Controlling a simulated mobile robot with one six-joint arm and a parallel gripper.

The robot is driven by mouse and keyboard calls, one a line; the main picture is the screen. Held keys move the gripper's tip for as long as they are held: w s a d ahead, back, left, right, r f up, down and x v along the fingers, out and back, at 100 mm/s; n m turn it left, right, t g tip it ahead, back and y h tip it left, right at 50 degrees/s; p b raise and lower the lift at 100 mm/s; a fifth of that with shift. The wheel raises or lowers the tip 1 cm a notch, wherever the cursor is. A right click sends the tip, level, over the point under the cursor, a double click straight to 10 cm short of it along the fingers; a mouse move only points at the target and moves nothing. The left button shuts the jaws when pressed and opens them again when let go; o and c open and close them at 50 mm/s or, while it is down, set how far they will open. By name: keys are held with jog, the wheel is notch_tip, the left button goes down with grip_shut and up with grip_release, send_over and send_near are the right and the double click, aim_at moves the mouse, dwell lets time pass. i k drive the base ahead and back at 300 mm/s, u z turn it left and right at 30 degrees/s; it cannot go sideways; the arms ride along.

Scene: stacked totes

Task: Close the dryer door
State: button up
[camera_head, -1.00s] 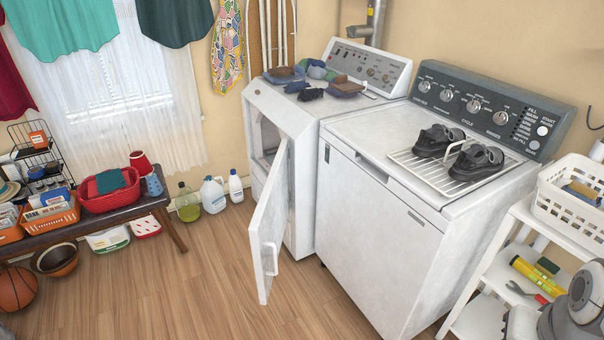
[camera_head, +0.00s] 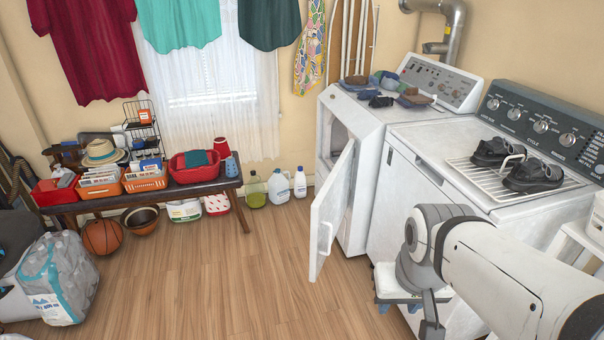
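The dryer (camera_head: 352,190) is the white machine left of the washer. Its door (camera_head: 331,212) stands wide open, swung out to the left of the opening (camera_head: 337,140), with its handle (camera_head: 326,238) near the free edge. My arm comes in from the right, in front of the washer. My gripper (camera_head: 399,302) hangs low, right of the door and apart from it. My wrist partly covers it, and its fingers are too small and shadowed to read. I see nothing held.
The washer (camera_head: 433,180) stands right of the dryer, with black shoes (camera_head: 532,172) on a rack on top. Folded clothes (camera_head: 385,88) lie on the dryer. Bottles (camera_head: 279,187) stand by the wall behind the door. The wooden floor (camera_head: 225,270) left of the door is clear.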

aim_at(327, 210)
jog(key=i, duration=1)
jog(key=u, duration=0.05)
